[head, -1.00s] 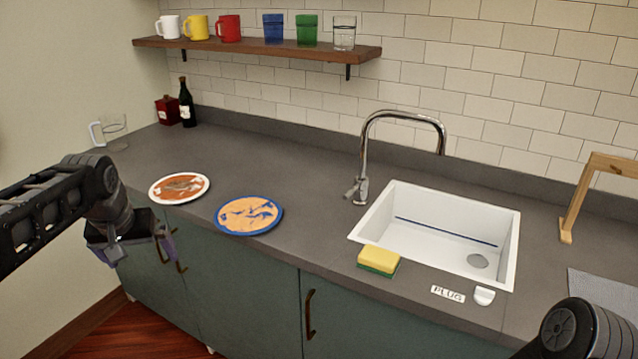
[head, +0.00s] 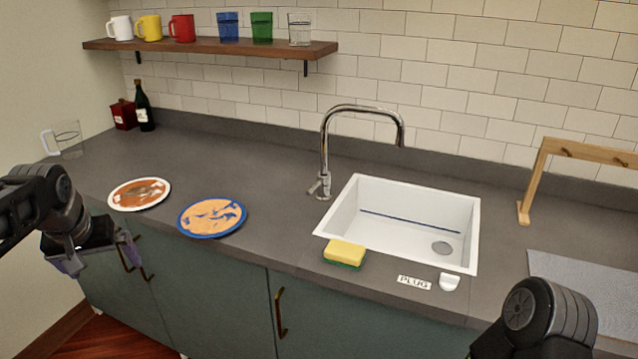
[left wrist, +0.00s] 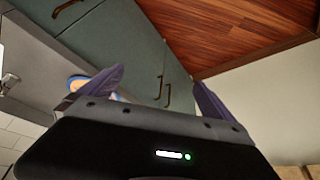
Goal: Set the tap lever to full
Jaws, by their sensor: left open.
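The chrome tap (head: 326,150) stands at the left rear of the white sink (head: 340,219), its spout arched over the basin. Its small lever (head: 317,187) is low on the left side of the tap body. My left gripper (head: 118,244) is open and empty, in front of the counter's left part, well left of the tap. In the left wrist view its two dark fingers (left wrist: 148,88) are spread with nothing between them. The tap shows only in part at that view's left edge. My right arm shows at the lower right in the head view, but its gripper is out of view.
Two dirty plates, one white-rimmed (head: 139,194) and one blue-rimmed (head: 212,217), lie on the counter left of the sink. A sponge (head: 344,253) and a PLUG label (head: 414,282) with a white knob (head: 449,281) are along the sink's front. A wooden rack (head: 531,185) stands right.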

